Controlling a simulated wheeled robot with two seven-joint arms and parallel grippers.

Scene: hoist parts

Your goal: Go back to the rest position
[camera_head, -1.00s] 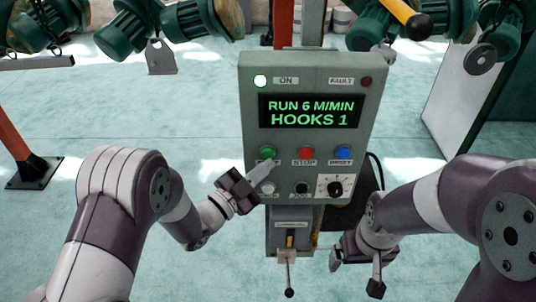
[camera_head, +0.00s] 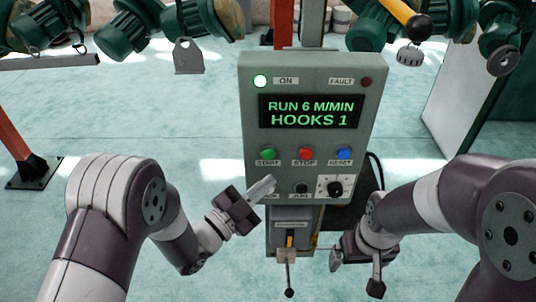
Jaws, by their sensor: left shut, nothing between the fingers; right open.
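My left gripper (camera_head: 262,187) is shut and empty. Its tip is in front of the lower left of the control box (camera_head: 314,66), covering the button at that corner; whether it touches the box I cannot tell. My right gripper (camera_head: 356,274) is open and empty, pointing down to the lower right of the box. The box's display (camera_head: 310,112) reads "RUN 6 M/MIN HOOKS 1", and the ON lamp (camera_head: 260,81) is lit. The green START button (camera_head: 268,153), red STOP button (camera_head: 306,154) and blue RESET button (camera_head: 344,154) are uncovered.
Below the box is a lever (camera_head: 289,270) with a dark knob, between my grippers. Green motor-like parts (camera_head: 128,27) hang overhead, with a grey plate (camera_head: 188,57) below one. An orange post (camera_head: 15,133) stands at the left.

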